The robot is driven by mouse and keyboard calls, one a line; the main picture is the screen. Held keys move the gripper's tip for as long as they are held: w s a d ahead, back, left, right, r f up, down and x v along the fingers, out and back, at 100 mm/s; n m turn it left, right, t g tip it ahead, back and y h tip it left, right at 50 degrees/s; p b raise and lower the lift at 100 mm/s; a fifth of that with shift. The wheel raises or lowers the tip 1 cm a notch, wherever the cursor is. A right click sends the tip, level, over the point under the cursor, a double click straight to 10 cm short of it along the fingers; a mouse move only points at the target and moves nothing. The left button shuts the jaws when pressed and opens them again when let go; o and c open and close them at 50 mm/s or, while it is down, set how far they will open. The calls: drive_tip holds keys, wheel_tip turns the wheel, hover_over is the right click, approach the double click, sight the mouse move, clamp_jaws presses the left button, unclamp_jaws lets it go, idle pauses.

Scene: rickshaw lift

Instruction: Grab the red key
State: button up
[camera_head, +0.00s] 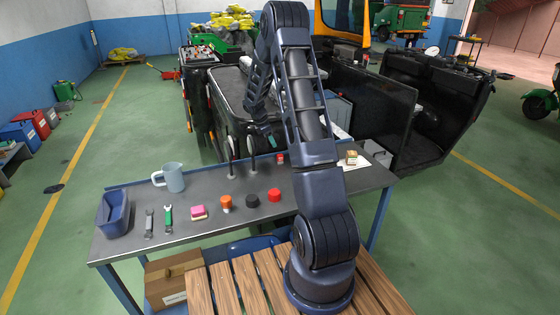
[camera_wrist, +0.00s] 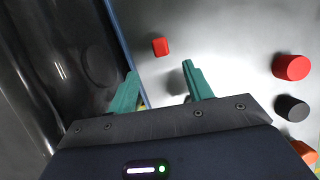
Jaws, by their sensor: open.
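A small red block-like piece (camera_head: 280,159) lies near the back edge of the grey workbench (camera_head: 190,225); it also shows in the wrist view (camera_wrist: 160,46). No clear key shape shows, so I cannot tell if this piece is the red key. A round red piece (camera_head: 274,195) stands nearer the front; it shows at right in the wrist view (camera_wrist: 291,67). My gripper (camera_wrist: 159,72) has two green fingers, open and empty. The small red piece appears just beyond the fingertips, between their lines and apart from them. In the head view my gripper (camera_head: 268,141) is above the bench's back edge.
A black round piece (camera_head: 252,201), an orange one (camera_head: 226,203), a pink block (camera_head: 199,212), wrenches, a jug (camera_head: 170,177) and a blue bin (camera_head: 113,213) stand left. Two thin upright rods stand near the back. A dark vehicle body (camera_head: 232,95) stands close behind the bench.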

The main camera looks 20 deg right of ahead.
sight(279, 155)
drive_tip(key=x, duration=0.7)
drive_tip(key=shift+w+a, duration=0.1)
drive_tip(key=shift+w, duration=0.15)
drive_tip(key=shift+s+x, duration=0.1)
drive_tip(key=shift+x, duration=1.25)
drive_tip(key=shift+s+x, duration=0.15)
drive_tip(key=shift+x, duration=1.15)
drive_tip(key=c, duration=1.1)
